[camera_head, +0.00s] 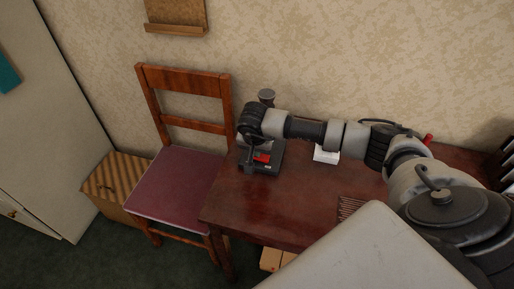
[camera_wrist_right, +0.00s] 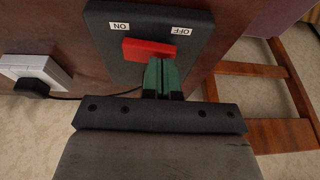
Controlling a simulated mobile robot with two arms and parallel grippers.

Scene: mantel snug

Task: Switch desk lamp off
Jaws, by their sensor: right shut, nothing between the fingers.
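A black base (camera_head: 274,164) with a red switch (camera_head: 262,157) sits on the desk's left end; it looks like the desk lamp's base. My left gripper is not in view.
The dark red desk (camera_head: 260,215) is clear in front of the base. A white socket block (camera_head: 326,154) lies to the right; the wrist view shows it with a black plug (camera_wrist_right: 33,88) and cable. A wooden chair (camera_head: 180,185) stands close at left. The wall is behind.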

